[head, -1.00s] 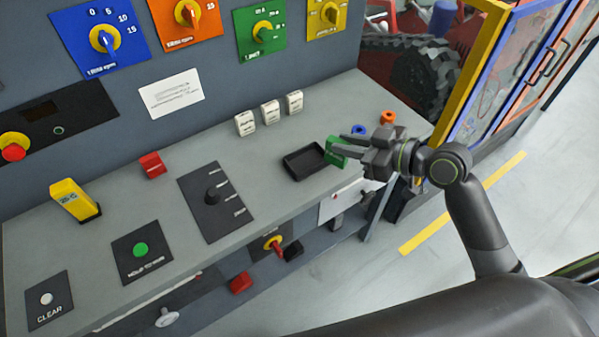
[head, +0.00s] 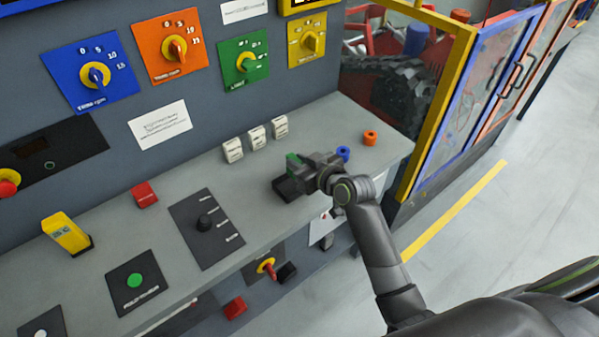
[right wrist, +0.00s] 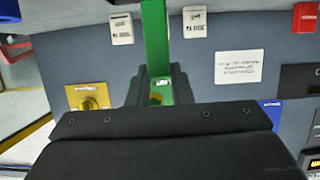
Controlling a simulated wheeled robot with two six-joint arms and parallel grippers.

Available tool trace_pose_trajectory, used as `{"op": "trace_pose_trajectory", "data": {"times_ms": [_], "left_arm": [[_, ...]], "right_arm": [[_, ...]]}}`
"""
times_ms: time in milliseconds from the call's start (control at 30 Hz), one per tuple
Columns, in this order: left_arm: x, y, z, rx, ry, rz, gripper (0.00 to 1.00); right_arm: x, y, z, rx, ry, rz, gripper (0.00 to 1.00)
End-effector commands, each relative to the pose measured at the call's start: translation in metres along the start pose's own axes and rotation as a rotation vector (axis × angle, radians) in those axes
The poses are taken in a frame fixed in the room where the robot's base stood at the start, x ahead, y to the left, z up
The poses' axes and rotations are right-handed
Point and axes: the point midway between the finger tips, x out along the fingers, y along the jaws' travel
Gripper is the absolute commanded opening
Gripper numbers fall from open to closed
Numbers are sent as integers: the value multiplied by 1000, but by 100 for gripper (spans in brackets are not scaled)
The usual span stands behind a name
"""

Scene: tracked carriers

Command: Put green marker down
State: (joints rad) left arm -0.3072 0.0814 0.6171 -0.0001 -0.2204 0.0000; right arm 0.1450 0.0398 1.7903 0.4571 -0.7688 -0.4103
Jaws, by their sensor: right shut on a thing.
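The green marker (head: 292,159) is mostly hidden behind my right gripper (head: 303,166) in the head view. In the right wrist view the green marker (right wrist: 156,45) shows as a long green bar between the fingers of my right gripper (right wrist: 155,85), which is shut on it. The gripper is at the small black tray (head: 286,191) on the grey console ledge and covers much of it. I cannot tell whether the marker touches the tray. My left gripper is not in view.
Several white labelled blocks (head: 256,138) stand behind the tray. A black dial panel (head: 207,228), a red block (head: 144,194) and a yellow block (head: 66,232) are to the left.

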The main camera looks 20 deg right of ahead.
Motion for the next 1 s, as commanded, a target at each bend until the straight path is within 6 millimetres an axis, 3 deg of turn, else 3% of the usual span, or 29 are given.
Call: {"op": "trace_pose_trajectory", "data": {"times_ms": [267, 667, 700, 800, 867, 1000], "left_arm": [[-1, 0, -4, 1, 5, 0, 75], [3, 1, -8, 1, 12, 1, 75], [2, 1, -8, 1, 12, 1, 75], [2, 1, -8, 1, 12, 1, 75], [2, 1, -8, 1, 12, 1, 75], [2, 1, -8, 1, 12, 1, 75]], "right_arm": [[12, 0, 33, 2, -2, 0, 0], [14, 0, 40, -1, 1, 1, 0], [14, 0, 39, -1, 1, 1, 22], [14, 0, 39, -1, 0, 1, 35], [14, 0, 38, -1, 0, 1, 41], [14, 0, 38, -1, 0, 1, 41]]}}
